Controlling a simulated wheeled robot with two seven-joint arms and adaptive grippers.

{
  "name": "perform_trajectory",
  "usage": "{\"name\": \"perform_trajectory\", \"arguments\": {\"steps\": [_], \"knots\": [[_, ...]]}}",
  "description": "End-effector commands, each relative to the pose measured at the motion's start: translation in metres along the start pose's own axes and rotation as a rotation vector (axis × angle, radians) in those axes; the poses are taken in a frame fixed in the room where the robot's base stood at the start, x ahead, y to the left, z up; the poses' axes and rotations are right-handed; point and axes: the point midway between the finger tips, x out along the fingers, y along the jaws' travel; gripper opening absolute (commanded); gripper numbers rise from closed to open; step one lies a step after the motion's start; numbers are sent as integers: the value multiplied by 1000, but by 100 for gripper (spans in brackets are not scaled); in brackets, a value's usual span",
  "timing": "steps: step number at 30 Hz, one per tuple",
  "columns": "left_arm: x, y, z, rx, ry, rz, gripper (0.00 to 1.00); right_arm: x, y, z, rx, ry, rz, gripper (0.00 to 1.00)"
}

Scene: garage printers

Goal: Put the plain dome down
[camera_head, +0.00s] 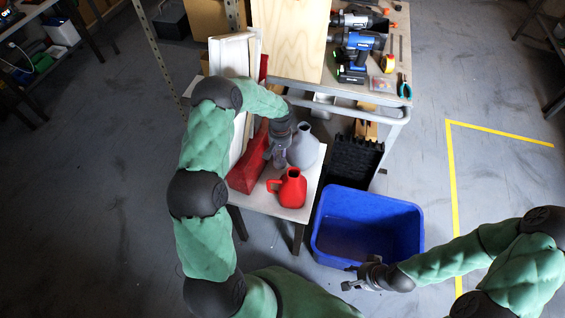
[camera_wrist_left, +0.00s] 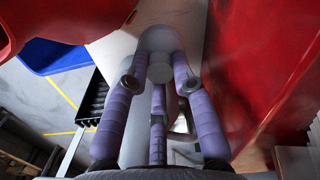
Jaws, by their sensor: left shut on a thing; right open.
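My left gripper (camera_head: 279,160) is over the small white table (camera_head: 308,181), between a red wedge-shaped thing and a grey vase. In the left wrist view its purple fingers (camera_wrist_left: 160,80) are shut on a pale grey rounded piece, which I take for the plain dome (camera_wrist_left: 162,42). In the head view the piece is hidden by the gripper and arm. I cannot tell whether it touches the table. My right gripper (camera_head: 362,278) is open and empty near the front edge of the blue bin (camera_head: 322,245).
On the white table are a red jug (camera_head: 290,188), the grey vase (camera_head: 303,148) and the red wedge-shaped thing (camera_head: 245,168). White panels (camera_head: 230,55) lean behind. A workbench with a blue drill (camera_head: 362,42) stands at the back. Yellow tape (camera_head: 452,180) marks the floor.

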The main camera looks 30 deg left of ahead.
Motion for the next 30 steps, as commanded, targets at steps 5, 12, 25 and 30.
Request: {"name": "perform_trajectory", "arguments": {"steps": [5,12,25,30], "knots": [[32,0,-1,-7,-5,0,0,7,3,1,0,-2,0,42],[62,1,-4,-4,-2,0,0,14,5,0,0,-1,0,42],[102,1,-6,-5,-2,0,0,22,8,0,0,-1,0,42],[101,1,-7,-4,-1,0,0,22,8,0,0,-1,0,42]]}}
